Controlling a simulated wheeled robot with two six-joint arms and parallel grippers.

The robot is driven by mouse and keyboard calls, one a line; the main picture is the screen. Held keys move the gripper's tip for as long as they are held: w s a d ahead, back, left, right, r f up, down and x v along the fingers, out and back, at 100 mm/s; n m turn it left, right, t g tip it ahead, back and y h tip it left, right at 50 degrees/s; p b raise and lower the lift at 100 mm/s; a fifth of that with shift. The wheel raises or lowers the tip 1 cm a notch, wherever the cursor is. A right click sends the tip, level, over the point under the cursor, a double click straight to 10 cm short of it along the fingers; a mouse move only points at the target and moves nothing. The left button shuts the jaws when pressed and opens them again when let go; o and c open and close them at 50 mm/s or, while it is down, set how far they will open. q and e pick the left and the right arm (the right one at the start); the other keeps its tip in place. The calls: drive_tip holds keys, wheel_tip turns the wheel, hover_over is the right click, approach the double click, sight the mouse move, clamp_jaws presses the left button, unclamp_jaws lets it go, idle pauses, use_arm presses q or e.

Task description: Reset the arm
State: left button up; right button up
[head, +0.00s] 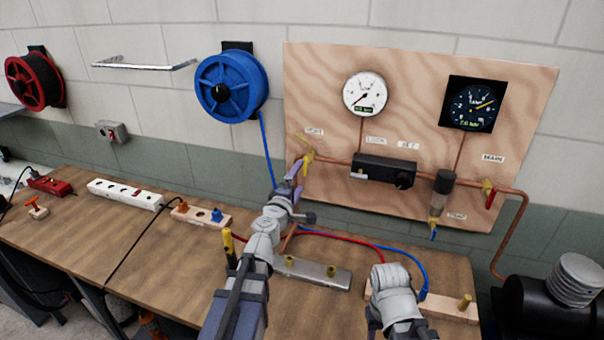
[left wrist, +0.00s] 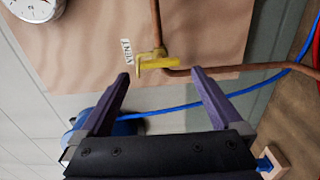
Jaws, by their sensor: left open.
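My left gripper (head: 294,178) reaches up from the bench towards the plywood board, at a yellow valve handle (head: 308,158) on the copper pipe. In the left wrist view the left gripper (left wrist: 160,88) is open, with its two purple fingers apart and nothing between them. The yellow handle (left wrist: 158,64) shows just beyond the fingertips, apart from them. My right arm (head: 394,300) shows at the lower middle right of the head view; its fingers cannot be made out.
The plywood board (head: 430,75) carries two gauges, a black regulator (head: 384,170) and a red-handled valve (head: 488,194). A blue hose reel (head: 231,88) hangs left. Red and blue hoses lie behind a metal manifold block (head: 318,272) on the bench. A black tank (head: 545,305) stands right.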

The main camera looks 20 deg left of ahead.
use_arm(q)
drive_tip(key=shift+s, duration=0.15)
drive_tip(key=s+d+f+m+g+h, duration=0.6)
drive_tip(key=d+f+m+g, duration=0.3)
drive_tip(key=d+m, duration=0.35)
drive_tip(key=s+a+f+m+g+y, duration=0.2)
drive_tip(key=s+a+f+g+y, duration=0.15)
drive_tip(key=s+f, duration=0.4)
drive_tip(key=s+a+f+m+g+y, duration=0.3)
drive_tip(key=s+f+g, duration=0.25)
drive_tip(key=s, duration=0.35)
drive_tip(key=s+d+m+y, duration=0.1)
drive_tip(key=s+d+m, duration=0.2)
drive_tip(key=d, duration=0.8)
drive_tip(key=shift+s+m, duration=0.35)
drive_tip(key=shift+s, duration=0.75)
